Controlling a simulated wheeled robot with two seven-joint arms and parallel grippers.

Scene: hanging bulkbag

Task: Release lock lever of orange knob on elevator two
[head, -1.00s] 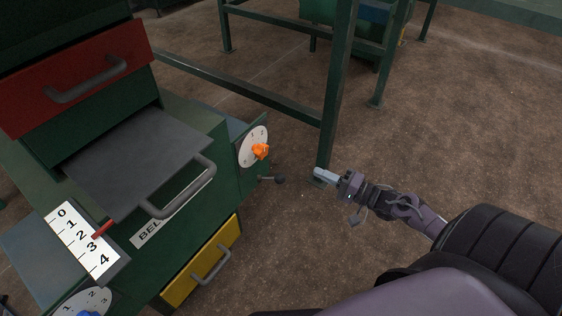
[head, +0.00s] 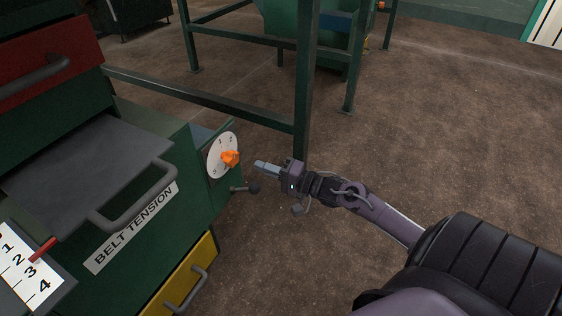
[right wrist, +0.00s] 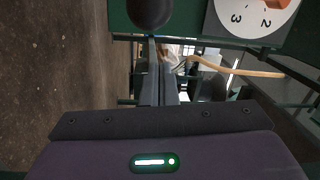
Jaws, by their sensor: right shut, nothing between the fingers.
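The orange knob (head: 230,158) sits on a white numbered dial (head: 215,150) on the side of the green machine. Below it, a lever with a dark ball end (head: 254,187) sticks out to the right. My right gripper (head: 262,167) is shut and empty, just right of the knob and a little above the ball, apart from both in the head view. In the right wrist view the dark ball (right wrist: 150,12) is at the top, beyond the shut fingers (right wrist: 160,75). The dial (right wrist: 250,18) and part of the orange knob (right wrist: 284,4) show at the upper right. My left gripper is not in view.
The green machine has a grey drawer handle (head: 130,205) above a "BELT TENSION" label, a yellow drawer (head: 190,283) and a red drawer (head: 40,65). A green frame post (head: 304,80) stands behind my right gripper. The brown floor at right is clear.

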